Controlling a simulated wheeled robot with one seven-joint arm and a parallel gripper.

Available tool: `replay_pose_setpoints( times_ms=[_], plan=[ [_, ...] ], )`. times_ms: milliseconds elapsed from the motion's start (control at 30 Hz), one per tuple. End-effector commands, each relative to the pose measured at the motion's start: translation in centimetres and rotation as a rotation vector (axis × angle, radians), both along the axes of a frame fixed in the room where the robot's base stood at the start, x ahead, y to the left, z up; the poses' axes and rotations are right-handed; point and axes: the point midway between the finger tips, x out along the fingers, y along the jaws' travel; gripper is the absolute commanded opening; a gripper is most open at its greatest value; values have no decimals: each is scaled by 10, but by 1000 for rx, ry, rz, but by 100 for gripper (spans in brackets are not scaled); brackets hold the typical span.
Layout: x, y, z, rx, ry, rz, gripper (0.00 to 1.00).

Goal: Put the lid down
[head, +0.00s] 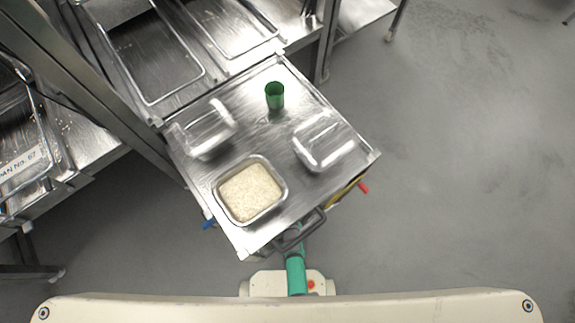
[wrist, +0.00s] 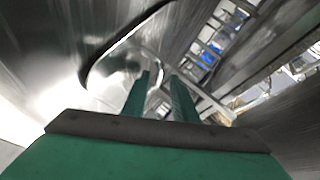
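No lid can be told for sure. A clear, glossy, box-like piece (head: 323,143) lies at the right of the steel worktop, and a similar one (head: 205,132) lies at its left; I cannot tell whether either is or has a lid. My gripper shows in the wrist view (wrist: 161,78) as two green fingers with a narrow gap between them. A shiny, round-cornered piece (wrist: 115,62) is beyond and left of the fingers; I cannot tell whether they touch it.
A steel pan (head: 284,196) of white rice (head: 249,192) stands at the worktop's front left. A green cup (head: 275,96) stands near the back. A dark handle (head: 302,232) is at the front edge. Steel shelving with trays (head: 160,62) adjoins behind. Floor is clear at right.

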Motion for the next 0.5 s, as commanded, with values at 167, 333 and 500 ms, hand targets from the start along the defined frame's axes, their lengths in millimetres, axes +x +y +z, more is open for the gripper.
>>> replay_pose_setpoints(
  times_ms=[167,333,500],
  plan=[
    [-21,-3,7,0,2,0,26],
    [-49,-7,20,0,2,1,26],
    [-77,-11,31,0,2,0,26]
  ],
)
